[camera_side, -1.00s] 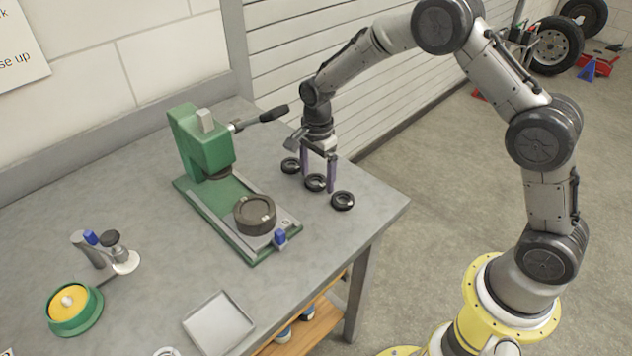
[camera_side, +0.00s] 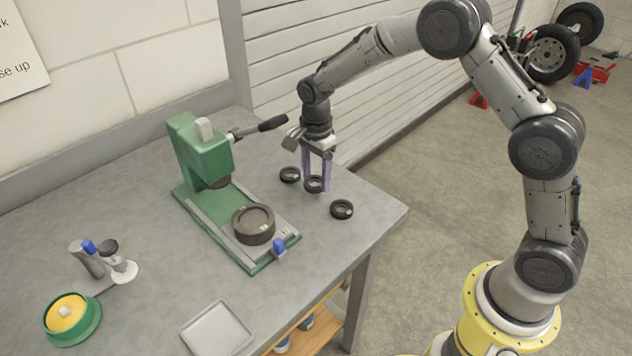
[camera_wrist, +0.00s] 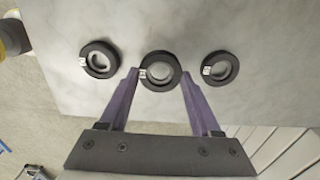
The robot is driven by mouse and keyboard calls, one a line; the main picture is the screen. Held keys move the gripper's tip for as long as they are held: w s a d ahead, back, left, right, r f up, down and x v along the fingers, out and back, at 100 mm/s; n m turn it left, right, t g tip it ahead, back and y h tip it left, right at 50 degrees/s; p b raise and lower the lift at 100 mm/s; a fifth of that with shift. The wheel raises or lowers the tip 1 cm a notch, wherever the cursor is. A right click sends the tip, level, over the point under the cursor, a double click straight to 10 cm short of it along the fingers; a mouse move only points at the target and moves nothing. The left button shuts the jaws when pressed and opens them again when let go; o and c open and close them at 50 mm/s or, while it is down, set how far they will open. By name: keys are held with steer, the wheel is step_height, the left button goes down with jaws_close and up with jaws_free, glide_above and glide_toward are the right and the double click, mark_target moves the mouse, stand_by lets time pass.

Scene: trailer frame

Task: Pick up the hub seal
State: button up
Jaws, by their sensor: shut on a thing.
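Three black ring-shaped hub seals lie in a row near the table's right edge. The middle hub seal (camera_side: 313,184) is between the purple fingers of my gripper (camera_side: 315,187), which is shut on it. In the wrist view the same seal (camera_wrist: 160,71) shows between the fingertips of my gripper (camera_wrist: 160,74), with a small white tag on its left. It appears at table level; I cannot tell whether it is clear of the surface. The other seals, one on the left (camera_side: 290,174) and one on the right (camera_side: 342,209), lie flat and apart from the fingers.
A green press (camera_side: 203,158) with a dark round part (camera_side: 253,224) on its base stands left of the seals. A pale tray (camera_side: 217,329) lies near the front edge. A green and yellow pot (camera_side: 72,319) stands at the far left.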

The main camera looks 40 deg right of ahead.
steer(key=s+r, duration=1.3)
steer(key=s, duration=0.1)
steer(key=shift+d, duration=0.3)
